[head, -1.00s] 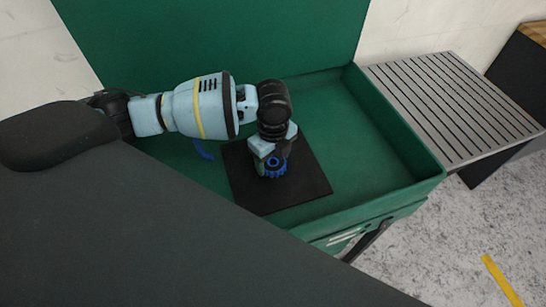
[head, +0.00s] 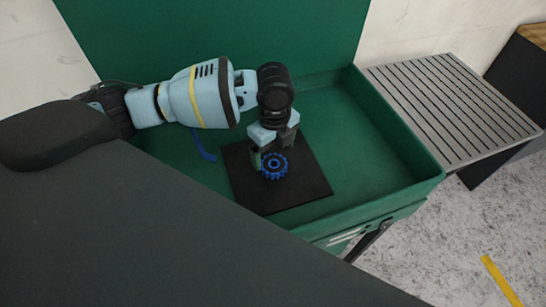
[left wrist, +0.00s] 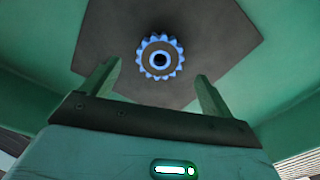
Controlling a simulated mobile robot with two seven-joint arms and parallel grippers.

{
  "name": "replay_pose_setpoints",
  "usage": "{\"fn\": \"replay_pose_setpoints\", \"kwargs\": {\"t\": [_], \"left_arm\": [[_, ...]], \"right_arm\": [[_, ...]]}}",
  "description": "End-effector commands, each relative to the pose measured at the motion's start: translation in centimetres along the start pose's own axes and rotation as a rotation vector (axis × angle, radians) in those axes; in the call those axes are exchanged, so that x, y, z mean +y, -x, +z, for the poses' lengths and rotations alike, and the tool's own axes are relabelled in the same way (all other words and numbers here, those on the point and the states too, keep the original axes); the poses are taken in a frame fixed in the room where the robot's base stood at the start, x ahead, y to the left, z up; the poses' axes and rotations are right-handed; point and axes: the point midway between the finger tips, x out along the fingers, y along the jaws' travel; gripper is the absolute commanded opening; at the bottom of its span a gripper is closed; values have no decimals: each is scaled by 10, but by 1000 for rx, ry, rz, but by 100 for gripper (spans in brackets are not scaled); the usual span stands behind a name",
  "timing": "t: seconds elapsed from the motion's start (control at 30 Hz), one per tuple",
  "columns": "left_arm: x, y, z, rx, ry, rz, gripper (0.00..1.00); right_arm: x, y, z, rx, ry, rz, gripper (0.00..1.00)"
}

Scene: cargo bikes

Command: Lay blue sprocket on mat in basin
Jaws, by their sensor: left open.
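The blue sprocket (head: 274,174) lies flat on the black mat (head: 300,188), a little left of the mat's middle. The mat lies on the floor of the green basin (head: 408,165). My left gripper (head: 273,150) is open just above and behind the sprocket, its fingers pointing down. In the left wrist view the sprocket (left wrist: 147,57) shows whole, with its dark centre hole, beyond the spread fingertips (left wrist: 158,75). The fingers look clear of it. The mat (left wrist: 212,35) surrounds it there. My right gripper is not in view.
A slatted grey metal shelf (head: 455,105) adjoins the basin on the right. A tall green panel (head: 215,30) stands behind the basin. A blue curved thing (head: 204,147) shows below my left arm. The basin's right part is empty.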

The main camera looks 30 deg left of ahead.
Motion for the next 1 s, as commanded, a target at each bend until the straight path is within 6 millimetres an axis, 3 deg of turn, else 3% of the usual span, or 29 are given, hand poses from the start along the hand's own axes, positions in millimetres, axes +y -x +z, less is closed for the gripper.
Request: {"fn": "replay_pose_setpoints", "kwargs": {"t": [0.03,0.2,0.4,1.0], "left_arm": [[-1,14,0,-2,0,-7,86],[-1,46,0,-1,-1,-6,86],[0,69,0,-1,0,-2,86],[0,76,0,0,0,1,86]], "right_arm": [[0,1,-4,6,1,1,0],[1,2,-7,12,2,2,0],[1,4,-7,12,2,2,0],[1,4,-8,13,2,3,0]]}}
